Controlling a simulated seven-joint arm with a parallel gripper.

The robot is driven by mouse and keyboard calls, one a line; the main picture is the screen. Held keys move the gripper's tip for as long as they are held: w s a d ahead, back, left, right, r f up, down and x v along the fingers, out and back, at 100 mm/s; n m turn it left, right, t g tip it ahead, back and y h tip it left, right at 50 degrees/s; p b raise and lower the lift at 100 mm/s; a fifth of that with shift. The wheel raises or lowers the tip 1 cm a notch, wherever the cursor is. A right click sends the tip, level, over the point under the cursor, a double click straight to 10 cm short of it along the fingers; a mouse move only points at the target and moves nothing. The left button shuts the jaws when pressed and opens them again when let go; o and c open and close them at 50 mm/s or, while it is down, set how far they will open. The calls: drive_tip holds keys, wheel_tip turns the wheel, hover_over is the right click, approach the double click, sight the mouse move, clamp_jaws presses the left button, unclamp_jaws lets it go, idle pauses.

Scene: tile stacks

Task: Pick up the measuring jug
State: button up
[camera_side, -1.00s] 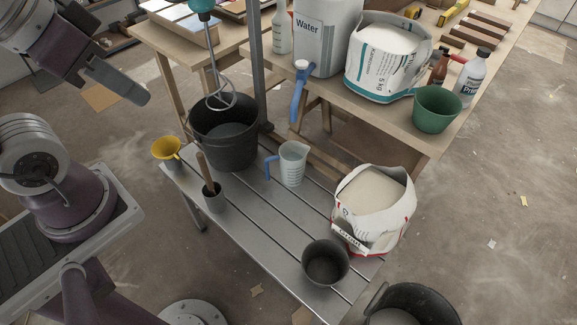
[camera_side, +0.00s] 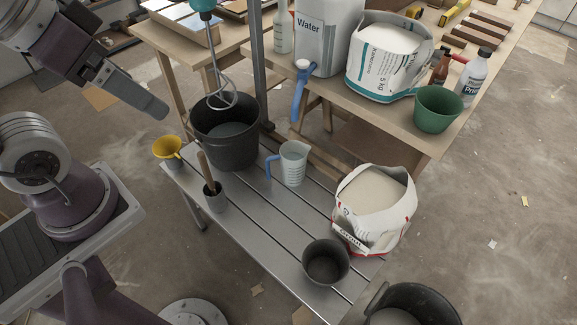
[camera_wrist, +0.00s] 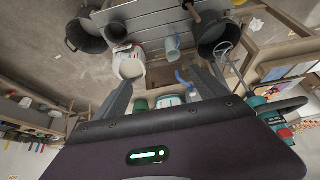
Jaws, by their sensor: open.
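The measuring jug (camera_side: 293,163) is a small translucent jug with a blue handle on its left. It stands upright on the grey slatted bench (camera_side: 255,230), right of the large black bucket (camera_side: 235,150). In the wrist view the jug (camera_wrist: 172,47) shows above the space between the fingertips. My gripper (camera_side: 158,108) is at the upper left of the side view, above and well apart from the jug. In the wrist view my gripper's (camera_wrist: 166,80) two fingers are spread with nothing between them.
A mixer whisk (camera_side: 222,95) hangs over the bucket beside an upright post (camera_side: 259,60). A water canister's blue tap (camera_side: 299,90) overhangs near the jug.

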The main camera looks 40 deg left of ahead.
drive_tip(key=shift+o, duration=1.3)
wheel_tip(320, 180, up, 11)
drive_tip(key=w+a+m+t+y, duration=0.3)
drive_tip(key=w+a+m, duration=0.1)
drive_tip(key=w+a, duration=0.8)
drive_tip(key=w+a+m+t+y, duration=0.2)
drive_tip(key=w+a+m+y, duration=0.15)
drive_tip(key=w+a, duration=0.8)
drive_tip(key=w+d+r+m+t+h, duration=0.2)
drive_tip(key=w+d+m+t, duration=0.15)
drive_tip(key=w+m, duration=0.85)
drive_tip(key=s+d+f+m+h, duration=0.25)
drive_tip(key=d+m+h, duration=0.45)
drive_tip(key=d+m, duration=0.9)
drive_tip(key=m, duration=0.3)
hover_over(290, 154)
drive_tip(key=s+d, duration=0.3)
drive_tip(key=s, duration=0.1)
drive_tip(key=shift+n+g, duration=0.25)
drive_tip(key=shift+g, duration=0.1)
wheel_tip(290, 154, down, 62)
drive_tip(key=shift+d+f, duration=0.15)
drive_tip(key=shift+w, duration=0.1)
drive_tip(key=c, duration=2.1)
drive_tip(key=shift+o, duration=0.2)
